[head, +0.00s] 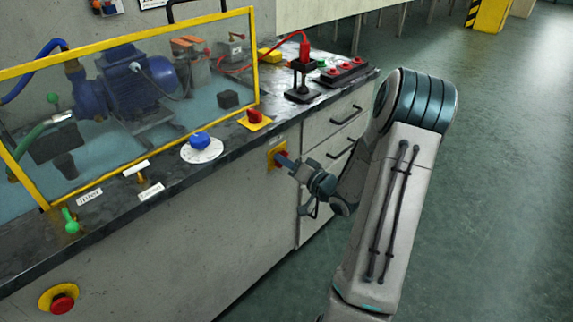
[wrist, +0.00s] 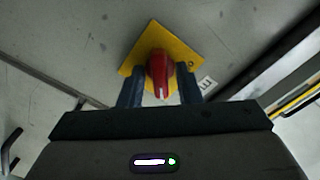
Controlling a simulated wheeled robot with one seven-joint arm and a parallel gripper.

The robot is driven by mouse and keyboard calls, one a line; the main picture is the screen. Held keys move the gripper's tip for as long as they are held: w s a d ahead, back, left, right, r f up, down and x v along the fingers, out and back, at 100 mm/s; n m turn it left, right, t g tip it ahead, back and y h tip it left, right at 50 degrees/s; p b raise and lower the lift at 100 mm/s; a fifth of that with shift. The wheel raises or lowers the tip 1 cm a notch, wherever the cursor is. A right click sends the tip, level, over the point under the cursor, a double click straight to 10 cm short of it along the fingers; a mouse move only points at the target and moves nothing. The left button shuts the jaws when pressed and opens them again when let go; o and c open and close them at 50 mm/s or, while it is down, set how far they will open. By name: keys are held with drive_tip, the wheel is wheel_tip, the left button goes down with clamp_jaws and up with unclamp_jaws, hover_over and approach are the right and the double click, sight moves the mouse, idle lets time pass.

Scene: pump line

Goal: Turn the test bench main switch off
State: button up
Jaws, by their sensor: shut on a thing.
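The main switch is a red rotary knob (wrist: 160,72) on a yellow square plate (wrist: 187,55), fixed to the grey front panel of the bench. In the wrist view the knob sits between my two fingers, with its pale pointer mark toward the bottom of the picture. My gripper (wrist: 160,92) is shut on the knob. In the head view my gripper (head: 282,160) reaches the yellow plate (head: 271,156) from the right and hides most of the knob. A letter label beside the plate is partly visible in the wrist view.
A second red knob on a yellow plate (head: 254,119) is on the bench top, near a blue dial (head: 200,141). A red emergency button (head: 62,303) is low on the left. Drawers (head: 334,121) with handles are right of my gripper. The floor at right is clear.

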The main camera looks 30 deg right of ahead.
drive_tip(key=shift+f+n+b, duration=0.1)
drive_tip(key=shift+n+b, duration=2.8)
drive_tip(key=shift+n, duration=1.9)
drive_tip(key=o, duration=0.6)
drive_tip(key=p+v, duration=0.2)
drive_tip(key=v, duration=1.2)
drive_tip(key=shift+w+p, duration=0.1)
drive_tip(key=shift+p, duration=0.25)
